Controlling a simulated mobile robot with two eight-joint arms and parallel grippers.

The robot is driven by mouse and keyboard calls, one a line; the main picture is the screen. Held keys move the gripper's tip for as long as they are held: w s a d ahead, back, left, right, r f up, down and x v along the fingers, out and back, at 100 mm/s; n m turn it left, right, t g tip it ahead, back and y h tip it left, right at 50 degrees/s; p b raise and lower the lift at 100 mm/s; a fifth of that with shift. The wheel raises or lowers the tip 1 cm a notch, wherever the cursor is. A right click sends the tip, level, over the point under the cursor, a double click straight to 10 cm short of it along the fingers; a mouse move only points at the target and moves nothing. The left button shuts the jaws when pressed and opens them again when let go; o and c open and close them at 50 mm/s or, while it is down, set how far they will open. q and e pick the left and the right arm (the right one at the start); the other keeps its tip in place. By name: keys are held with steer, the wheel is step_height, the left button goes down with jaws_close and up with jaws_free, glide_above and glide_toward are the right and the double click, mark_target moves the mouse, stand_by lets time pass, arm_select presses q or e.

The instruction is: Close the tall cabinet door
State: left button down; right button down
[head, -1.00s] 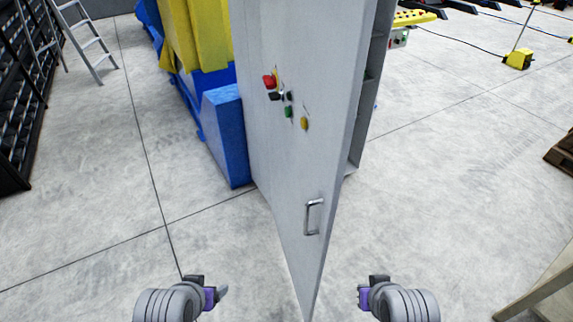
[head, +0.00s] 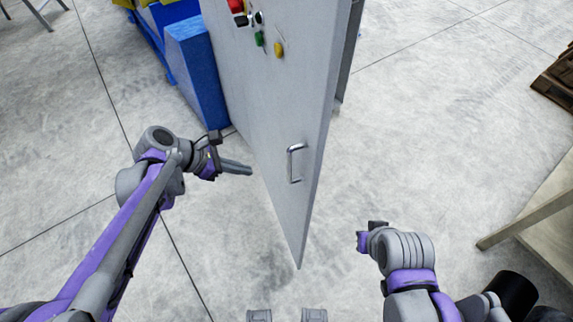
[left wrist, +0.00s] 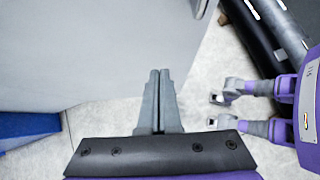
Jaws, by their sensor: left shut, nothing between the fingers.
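The tall grey cabinet door (head: 262,105) stands open, swung out toward me, in the head view. It has a silver bar handle (head: 295,163) low near its free edge and coloured buttons (head: 259,38) higher up. My left gripper (head: 248,170) is shut and empty, just left of the door face at about handle height; I cannot tell whether it touches. In the left wrist view its shut fingers (left wrist: 158,80) point toward the broad grey door panel (left wrist: 80,50). My right gripper (head: 362,241) is right of the door, apart from it; its fingers barely show.
A blue machine base (head: 197,75) stands behind the door on the left. A wooden pallet (head: 556,80) lies at the right edge, with a table (head: 535,205) below it. The concrete floor (head: 430,110) right of the door is clear.

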arm_select(q)
glide_toward(294, 173)
step_height(294, 173, down, 4)
steer(key=d, duration=0.2)
steer(key=shift+w+d+f, duration=0.25)
steer(key=shift+w+d, duration=0.5)
steer(key=shift+d, duration=0.15)
steer(key=shift+d, duration=0.1)
